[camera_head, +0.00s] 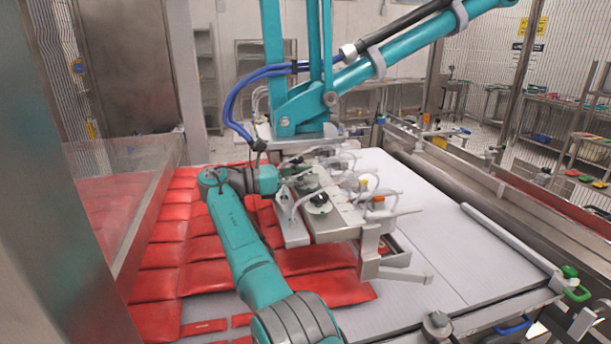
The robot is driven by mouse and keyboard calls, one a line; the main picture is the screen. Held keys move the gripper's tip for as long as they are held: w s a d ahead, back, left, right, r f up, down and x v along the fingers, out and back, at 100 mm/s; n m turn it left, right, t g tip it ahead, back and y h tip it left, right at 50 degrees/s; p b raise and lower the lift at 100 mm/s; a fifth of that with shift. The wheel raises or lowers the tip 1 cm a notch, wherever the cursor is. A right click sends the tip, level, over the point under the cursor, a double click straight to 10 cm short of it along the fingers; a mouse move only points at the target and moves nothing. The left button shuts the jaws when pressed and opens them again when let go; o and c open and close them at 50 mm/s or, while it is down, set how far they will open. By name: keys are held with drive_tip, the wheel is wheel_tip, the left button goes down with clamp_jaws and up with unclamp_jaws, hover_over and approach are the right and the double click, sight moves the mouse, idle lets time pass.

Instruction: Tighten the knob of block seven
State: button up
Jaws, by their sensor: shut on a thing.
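The vacuum picker head (340,222) hangs low over the red bags and carries grey metal blocks with clear hoses and small fittings. A dark round knob (318,200) shows on top of one block. My gripper (291,170) is at the near left side of this head, among its blocks and hoses. It is shut on a small part there, seemingly a knob; the fingers and the held part are small and partly hidden. I cannot read any block number, so I cannot tell which block is seven.
Red bags (160,255) lie in rows on the left of the light grey conveyor surface (440,235); its right side is bare. The picker's teal arm (395,55) with blue hoses stands above. A clear panel (120,200) borders the left, a metal rail (510,238) the right.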

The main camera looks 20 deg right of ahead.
drive_tip(key=o, duration=1.2)
drive_tip(key=shift+c, duration=0.2)
wheel_tip(320, 180, up, 10)
drive_tip(key=shift+f, duration=0.1)
